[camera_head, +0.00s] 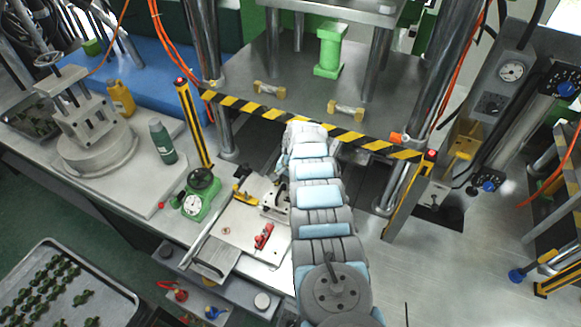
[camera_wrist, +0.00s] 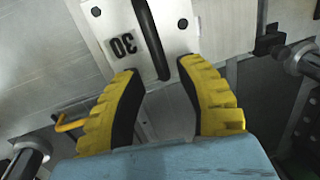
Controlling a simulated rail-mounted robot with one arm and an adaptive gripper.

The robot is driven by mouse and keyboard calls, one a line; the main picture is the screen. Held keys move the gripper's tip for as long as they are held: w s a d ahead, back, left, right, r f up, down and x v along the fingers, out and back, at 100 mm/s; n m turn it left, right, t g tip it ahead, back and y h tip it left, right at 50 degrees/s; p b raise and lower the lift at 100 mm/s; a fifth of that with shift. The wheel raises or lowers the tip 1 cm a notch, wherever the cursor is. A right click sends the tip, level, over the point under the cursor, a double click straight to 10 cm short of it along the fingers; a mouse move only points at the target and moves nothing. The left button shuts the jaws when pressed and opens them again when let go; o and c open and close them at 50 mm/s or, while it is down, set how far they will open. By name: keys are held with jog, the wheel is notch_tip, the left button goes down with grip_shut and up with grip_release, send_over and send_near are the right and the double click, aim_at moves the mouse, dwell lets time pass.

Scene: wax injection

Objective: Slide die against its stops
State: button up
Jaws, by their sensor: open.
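The die, a silver metal block marked 30 (camera_wrist: 112,22), shows at the top of the wrist view, cut off by the frame edge. A dark bar-like handle or slot runs down its middle, between two black round bolts. My gripper (camera_wrist: 160,72) is open, its yellow fingers with black pads on either side of the bar's lower end. Nothing is held; I cannot tell whether the fingertips touch the die. I cannot identify the stops with certainty.
A dark fitting (camera_wrist: 268,40) and a cylinder end (camera_wrist: 303,58) lie right of the die. A green dial gauge (camera_head: 196,203) and red clamp (camera_head: 264,236) stand left of my arm.

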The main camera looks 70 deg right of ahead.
jog(key=shift+a+r, duration=0.15)
jog(key=shift+r, duration=1)
notch_tip(320, 180, up, 9)
jog(key=s, duration=0.2)
jog(key=shift+f, duration=0.15)
